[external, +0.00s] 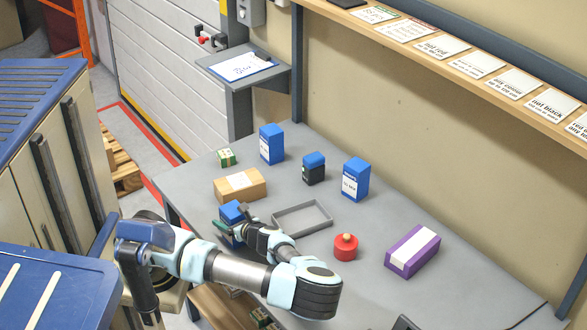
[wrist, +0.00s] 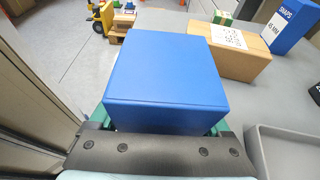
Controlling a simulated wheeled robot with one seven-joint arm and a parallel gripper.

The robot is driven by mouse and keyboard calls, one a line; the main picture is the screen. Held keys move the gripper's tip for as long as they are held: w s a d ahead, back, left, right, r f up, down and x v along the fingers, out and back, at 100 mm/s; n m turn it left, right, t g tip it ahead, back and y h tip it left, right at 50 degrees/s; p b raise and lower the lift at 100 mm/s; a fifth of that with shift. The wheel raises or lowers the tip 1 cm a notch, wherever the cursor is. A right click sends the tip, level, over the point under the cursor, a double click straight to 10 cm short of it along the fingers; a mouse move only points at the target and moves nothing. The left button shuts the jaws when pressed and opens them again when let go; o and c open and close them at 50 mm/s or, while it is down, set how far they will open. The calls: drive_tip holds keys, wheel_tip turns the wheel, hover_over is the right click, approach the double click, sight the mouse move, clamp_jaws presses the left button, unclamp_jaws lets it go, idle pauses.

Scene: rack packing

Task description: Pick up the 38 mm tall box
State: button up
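A blue box (external: 231,212) stands near the table's left edge, partly hidden by my gripper (external: 232,230). In the wrist view this blue box (wrist: 166,75) fills the middle, with green fingertips of my gripper (wrist: 160,126) low on its left and right sides. I cannot tell whether the fingers press on it or whether it is off the table. Its label is not visible. Other blue-topped boxes are a tall one (external: 271,144) at the back, a short dark-bodied one (external: 314,168), and a tall one (external: 355,179) to the right. The back one (wrist: 291,25) reads "45 MM" in the wrist view.
A cardboard box (external: 240,186) lies just behind the held-around box, with a small green box (external: 227,157) beyond. A grey tray (external: 326,222) is right of my gripper. A red round container (external: 345,248) and a purple box (external: 412,250) stand farther right.

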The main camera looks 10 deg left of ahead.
clamp_jaws()
idle(0.4)
